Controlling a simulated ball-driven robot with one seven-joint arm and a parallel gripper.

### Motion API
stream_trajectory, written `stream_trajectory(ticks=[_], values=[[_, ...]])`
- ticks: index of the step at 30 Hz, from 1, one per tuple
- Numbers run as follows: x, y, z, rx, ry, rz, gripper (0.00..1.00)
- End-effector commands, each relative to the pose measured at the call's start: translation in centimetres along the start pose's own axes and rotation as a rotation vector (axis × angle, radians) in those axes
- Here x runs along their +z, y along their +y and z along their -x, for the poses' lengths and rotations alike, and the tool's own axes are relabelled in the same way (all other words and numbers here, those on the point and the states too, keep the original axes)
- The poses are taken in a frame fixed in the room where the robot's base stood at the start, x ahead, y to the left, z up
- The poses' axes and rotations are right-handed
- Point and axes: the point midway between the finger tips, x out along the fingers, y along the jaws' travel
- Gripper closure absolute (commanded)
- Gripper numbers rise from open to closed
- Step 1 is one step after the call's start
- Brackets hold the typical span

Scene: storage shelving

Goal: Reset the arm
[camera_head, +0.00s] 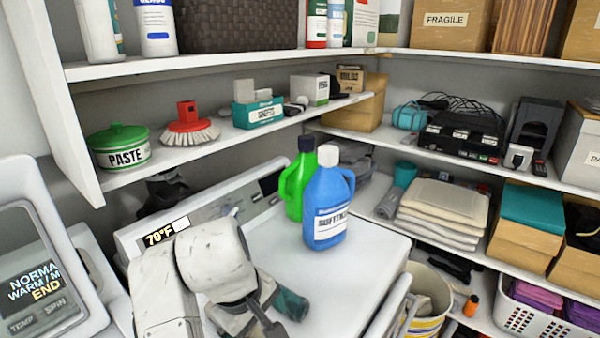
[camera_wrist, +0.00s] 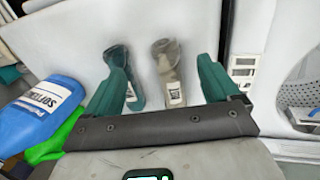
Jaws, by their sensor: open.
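My gripper (camera_head: 282,312) is low in the head view, over the front of the white machine top (camera_head: 265,265), with part of it hidden by my pale arm. In the wrist view, the two teal fingers of my gripper (camera_wrist: 161,62) stand wide apart. It holds nothing that I can see. A dark teal item and a grey-beige item (camera_wrist: 168,72), both with small labels, show beyond and between the fingers; I cannot tell what they are. My arm is bent low in front of the machine's control panel (camera_head: 195,215).
A blue softener bottle (camera_head: 330,205) and a green bottle (camera_head: 298,180) stand on the machine behind my gripper. The blue bottle (camera_wrist: 40,112) is left of my fingers in the wrist view. Loaded shelves (camera_head: 240,150) run along the back and right. A bucket (camera_head: 428,300) stands at right.

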Motion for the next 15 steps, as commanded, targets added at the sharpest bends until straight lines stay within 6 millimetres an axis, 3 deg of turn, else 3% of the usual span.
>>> stream_trajectory(ticks=[8,15], values=[[2.2,1.8,-2.4,0.014,-0.008,-0.057,0.11],[5.7,3.9,-5.8,0.031,-0.02,-0.137,0.11]])
